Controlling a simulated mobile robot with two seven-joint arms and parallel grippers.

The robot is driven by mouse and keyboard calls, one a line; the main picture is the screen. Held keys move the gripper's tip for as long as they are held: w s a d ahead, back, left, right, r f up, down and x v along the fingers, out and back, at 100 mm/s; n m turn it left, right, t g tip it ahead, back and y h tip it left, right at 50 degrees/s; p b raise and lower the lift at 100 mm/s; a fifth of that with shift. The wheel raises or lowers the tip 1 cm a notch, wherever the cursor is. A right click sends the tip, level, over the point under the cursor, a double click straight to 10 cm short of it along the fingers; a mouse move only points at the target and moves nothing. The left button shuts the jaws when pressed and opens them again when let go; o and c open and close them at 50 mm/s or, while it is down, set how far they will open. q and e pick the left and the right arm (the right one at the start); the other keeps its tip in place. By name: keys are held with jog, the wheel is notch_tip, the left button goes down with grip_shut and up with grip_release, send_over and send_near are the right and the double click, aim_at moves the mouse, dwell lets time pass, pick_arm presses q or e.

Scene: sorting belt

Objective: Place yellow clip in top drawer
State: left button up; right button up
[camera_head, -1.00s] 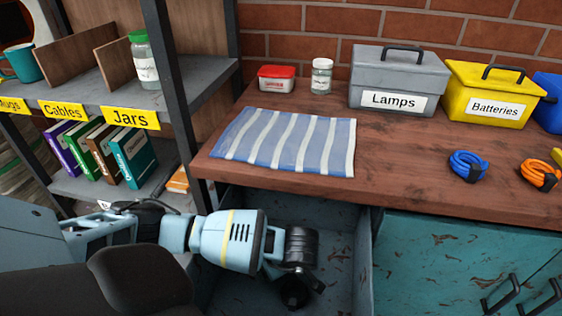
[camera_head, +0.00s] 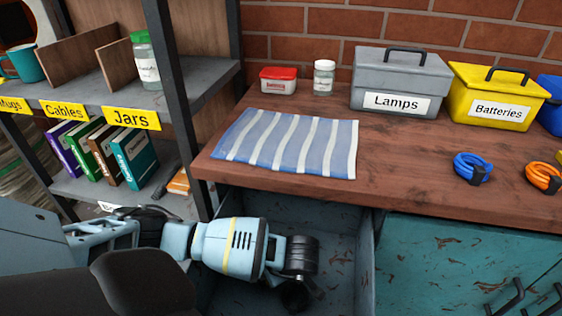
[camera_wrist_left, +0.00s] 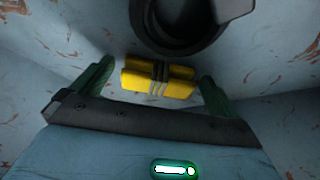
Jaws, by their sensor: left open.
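The top drawer (camera_head: 345,265) stands open under the left part of the bench, and my left arm reaches down into it. In the left wrist view, the yellow clip (camera_wrist_left: 158,88), a yellow piece with dark bands around its middle, lies between the two green fingers of my left gripper (camera_wrist_left: 157,76). The fingers are apart, with a gap on each side of the clip. Blue-grey, rust-flecked drawer surfaces surround it. In the head view the fingers and the clip are hidden by my arm and the low angle. My right gripper is not in view.
A dark ring-shaped thing (camera_wrist_left: 178,25) is just beyond the clip. On the bench are a striped cloth (camera_head: 285,142), a grey Lamps box (camera_head: 400,80), a yellow Batteries box (camera_head: 497,95), and blue (camera_head: 472,167) and orange (camera_head: 543,177) cable coils. A shelf (camera_head: 185,100) stands left.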

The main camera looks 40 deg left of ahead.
pick_arm(q)
jog(key=p+v, duration=0.3)
jog(key=v, duration=0.9)
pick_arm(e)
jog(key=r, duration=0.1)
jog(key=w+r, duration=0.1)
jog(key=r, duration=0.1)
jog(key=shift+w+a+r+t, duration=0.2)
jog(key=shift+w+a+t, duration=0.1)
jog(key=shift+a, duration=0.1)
pick_arm(q)
jog(key=shift+d, duration=0.1)
